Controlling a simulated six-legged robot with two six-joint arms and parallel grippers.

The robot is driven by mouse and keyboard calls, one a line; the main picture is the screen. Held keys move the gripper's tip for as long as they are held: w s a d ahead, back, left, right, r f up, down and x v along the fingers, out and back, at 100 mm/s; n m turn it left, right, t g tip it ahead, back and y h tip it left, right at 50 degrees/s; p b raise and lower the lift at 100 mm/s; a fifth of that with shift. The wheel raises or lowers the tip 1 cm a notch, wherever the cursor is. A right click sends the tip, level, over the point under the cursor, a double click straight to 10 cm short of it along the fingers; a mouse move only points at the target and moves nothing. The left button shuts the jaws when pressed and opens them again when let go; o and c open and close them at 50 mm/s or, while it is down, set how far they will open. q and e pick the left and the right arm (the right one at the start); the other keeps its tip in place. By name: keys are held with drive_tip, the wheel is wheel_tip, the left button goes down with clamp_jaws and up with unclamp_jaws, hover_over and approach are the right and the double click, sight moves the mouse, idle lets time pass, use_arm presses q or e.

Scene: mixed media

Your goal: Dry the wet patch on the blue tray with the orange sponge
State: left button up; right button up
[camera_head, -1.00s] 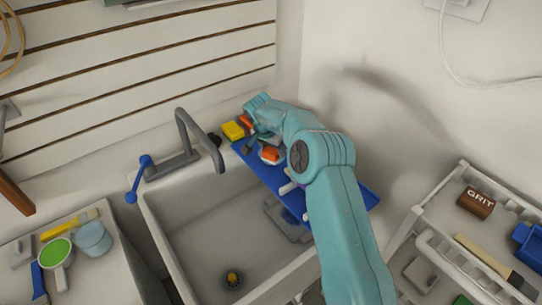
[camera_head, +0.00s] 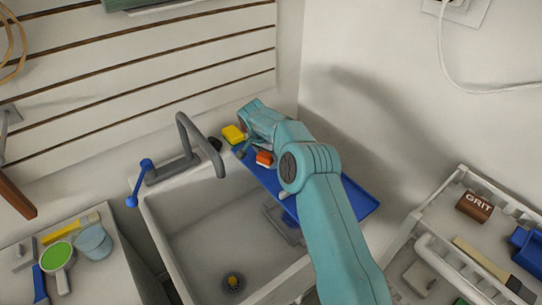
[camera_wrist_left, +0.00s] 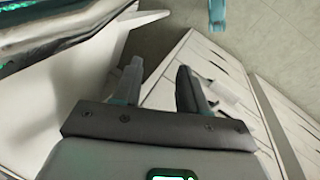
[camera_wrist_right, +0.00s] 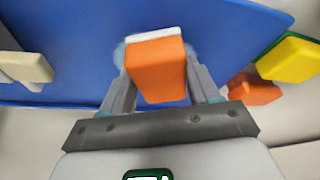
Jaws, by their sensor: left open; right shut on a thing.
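My right gripper (camera_wrist_right: 160,85) is shut on the orange sponge (camera_wrist_right: 157,68), a block with a white layer on its far edge. The sponge (camera_head: 264,158) is over the far part of the blue tray (camera_head: 355,199), which also fills much of the right wrist view (camera_wrist_right: 70,45). I cannot tell whether the sponge touches the tray. Pale bluish areas show beside the sponge in the right wrist view; whether they are wet patch or fingertips is unclear. My right arm covers the tray's middle. My left gripper (camera_wrist_left: 160,80) is open and empty, away from the tray.
A yellow sponge (camera_head: 233,134) with a green layer lies beside the tray's far end, near another orange block (camera_wrist_right: 253,90). The sink (camera_head: 215,235) and grey faucet (camera_head: 187,140) are left of the tray. A cart (camera_head: 435,215) stands right. A pale object (camera_wrist_right: 30,67) lies over the tray.

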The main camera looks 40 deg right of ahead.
drive_tip(key=shift+w+a+r+p, duration=0.1)
drive_tip(key=shift+w+a+p, duration=0.05)
drive_tip(key=shift+w+p, duration=0.4)
drive_tip(key=shift+w+a+r+p, duration=0.1)
drive_tip(key=shift+w+a+p, duration=0.05)
drive_tip(key=shift+w+p, duration=0.3)
drive_tip(key=shift+f, duration=0.15)
drive_tip(key=b, duration=0.1)
drive_tip(key=s+b, duration=0.2)
drive_tip(key=shift+s+d+f, duration=0.1)
drive_tip(key=shift+d+f, duration=0.15)
drive_tip(key=shift+d, duration=0.1)
drive_tip(key=shift+s+d+b, duration=0.15)
drive_tip(key=shift+s+b, duration=0.4)
drive_tip(key=shift+b, duration=0.45)
drive_tip(key=shift+s+r, duration=0.1)
drive_tip(key=shift+s, duration=0.3)
drive_tip(key=shift+d, duration=0.1)
